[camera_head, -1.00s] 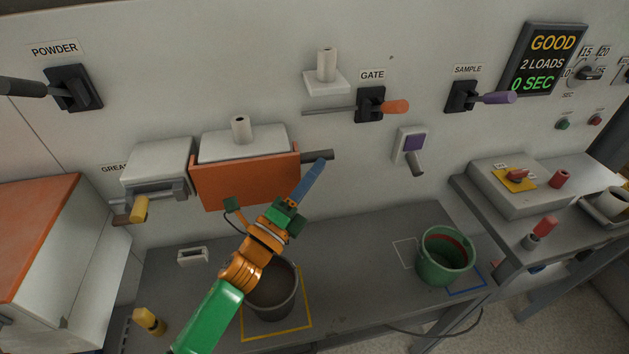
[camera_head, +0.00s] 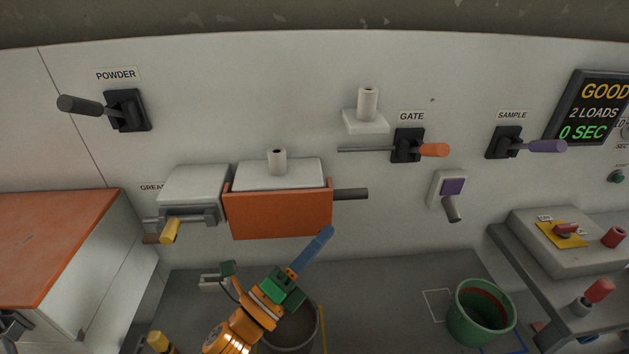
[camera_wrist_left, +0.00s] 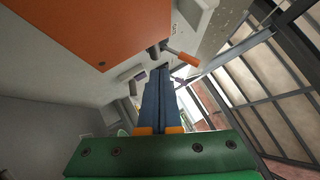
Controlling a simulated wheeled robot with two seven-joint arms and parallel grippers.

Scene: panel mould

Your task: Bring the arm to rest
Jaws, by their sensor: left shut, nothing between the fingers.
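My left arm comes up from the bottom of the head view. Its gripper (camera_head: 322,238) has blue fingers pressed together with nothing between them. The fingertips are in the air, just below and in front of the orange mould box (camera_head: 278,214). In the left wrist view the blue fingers (camera_wrist_left: 160,100) lie side by side, and the orange box (camera_wrist_left: 100,25) fills the upper left. A dark grey bucket (camera_head: 300,330) on the bench is partly hidden behind my left arm. My right gripper does not show.
The wall carries the powder lever (camera_head: 85,106), the orange gate lever (camera_head: 433,150) and the purple sample lever (camera_head: 545,146). The display (camera_head: 590,110) reads GOOD, 2 LOADS, 0 SEC. A green bucket (camera_head: 480,318) stands at right. The bench (camera_head: 385,300) between the buckets is clear.

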